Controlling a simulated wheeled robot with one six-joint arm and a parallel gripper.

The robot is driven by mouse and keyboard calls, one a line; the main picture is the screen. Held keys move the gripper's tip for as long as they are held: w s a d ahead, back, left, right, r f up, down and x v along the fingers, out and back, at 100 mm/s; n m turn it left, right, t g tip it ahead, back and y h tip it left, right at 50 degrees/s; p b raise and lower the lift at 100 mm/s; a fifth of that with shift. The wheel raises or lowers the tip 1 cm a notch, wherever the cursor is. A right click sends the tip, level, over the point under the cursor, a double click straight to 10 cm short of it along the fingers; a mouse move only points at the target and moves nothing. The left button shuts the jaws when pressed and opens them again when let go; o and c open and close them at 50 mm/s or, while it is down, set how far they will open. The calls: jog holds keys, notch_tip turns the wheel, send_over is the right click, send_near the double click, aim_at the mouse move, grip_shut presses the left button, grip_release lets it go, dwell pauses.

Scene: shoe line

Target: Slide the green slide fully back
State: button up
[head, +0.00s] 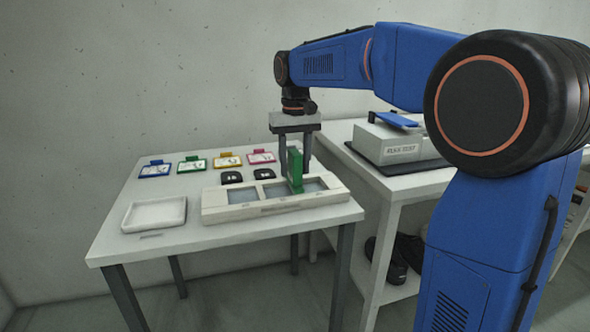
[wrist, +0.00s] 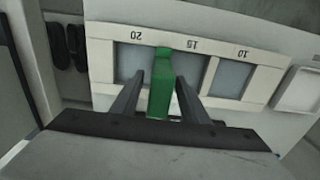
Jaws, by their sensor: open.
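The green slide (head: 297,172) is an upright green block on the long cream gauge (head: 220,216), at the divider between its middle and right windows. In the wrist view the slide (wrist: 161,88) stands between the windows marked 20 and 15. My gripper (head: 294,165) is open and lowered over the slide. In the wrist view my gripper (wrist: 160,78) has one finger on each side of the slide, with small gaps showing. The lower part of the slide is partly hidden by the fingers in the head view.
A white tray (head: 130,226) sits at the table's left. Two black pieces (head: 231,177) lie behind the gauge. Blue, green, yellow and pink tagged cards (head: 193,163) line the back. A second table at right holds a grey box (head: 385,150) with a blue top; dark shoes (head: 388,262) lie below.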

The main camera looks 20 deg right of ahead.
jog(key=shift+f, duration=0.75)
jog(key=shift+c, duration=0.3)
grip_shut()
jog(key=a, duration=2.3)
jog(key=shift+a+r, duration=0.1)
jog(key=shift+a, duration=0.05)
jog(key=shift+o, duration=0.3)
grip_release()
jog(key=shift+a, duration=0.15)
notch_tip(320, 180, up, 17)
jog(key=shift+r, duration=0.15)
